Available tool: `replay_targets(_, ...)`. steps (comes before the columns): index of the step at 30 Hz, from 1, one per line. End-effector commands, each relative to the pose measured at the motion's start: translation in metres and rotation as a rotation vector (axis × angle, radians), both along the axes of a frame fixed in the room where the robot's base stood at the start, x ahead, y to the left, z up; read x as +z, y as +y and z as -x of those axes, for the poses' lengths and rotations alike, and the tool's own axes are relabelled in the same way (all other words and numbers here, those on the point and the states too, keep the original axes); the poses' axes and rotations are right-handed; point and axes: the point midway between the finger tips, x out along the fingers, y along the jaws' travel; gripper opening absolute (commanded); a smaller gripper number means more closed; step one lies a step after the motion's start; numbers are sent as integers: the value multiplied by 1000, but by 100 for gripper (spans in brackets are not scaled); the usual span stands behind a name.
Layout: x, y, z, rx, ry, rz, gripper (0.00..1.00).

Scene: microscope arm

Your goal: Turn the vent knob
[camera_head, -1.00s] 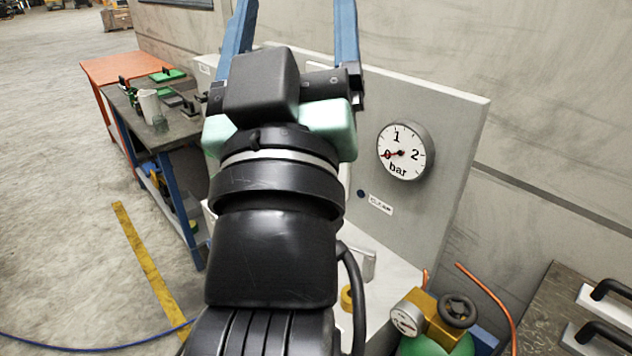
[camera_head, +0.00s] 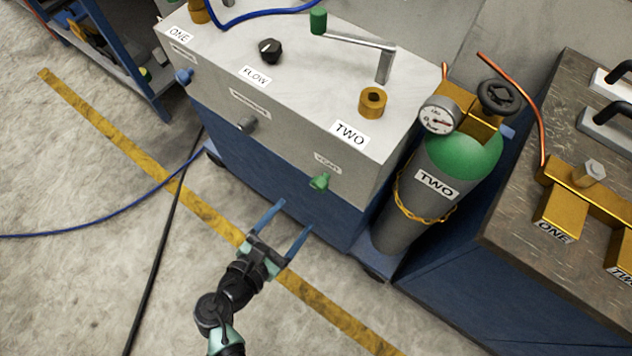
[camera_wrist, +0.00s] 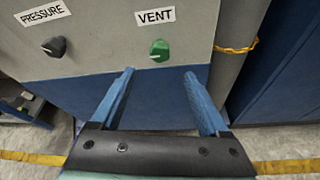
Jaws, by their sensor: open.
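The green vent knob (camera_head: 319,182) sticks out from the front face of the grey and blue cabinet (camera_head: 300,130), under a VENT label. In the wrist view the vent knob (camera_wrist: 159,50) has a pale pointer line and sits beyond and between my blue fingers. My gripper (camera_head: 294,217) is open and empty, in front of the cabinet and lower than the knob. It also shows in the wrist view (camera_wrist: 158,95), with a clear gap between its fingertips and the knob.
A dark pressure knob (camera_wrist: 54,47) is left of the vent knob. A grey cylinder (camera_head: 415,190) with green top, gauge and chain stands right of the cabinet. A workbench (camera_head: 520,200) is farther right. A crank handle (camera_head: 360,42) is on the cabinet top. Hoses cross the floor at left.

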Motion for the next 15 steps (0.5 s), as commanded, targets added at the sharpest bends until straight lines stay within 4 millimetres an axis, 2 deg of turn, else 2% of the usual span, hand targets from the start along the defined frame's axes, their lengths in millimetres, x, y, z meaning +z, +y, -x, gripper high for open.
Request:
replay_targets(9,-24,-32,-54,-6,-4,-4,78)
replay_targets(15,-37,-47,-81,-5,-4,-6,78)
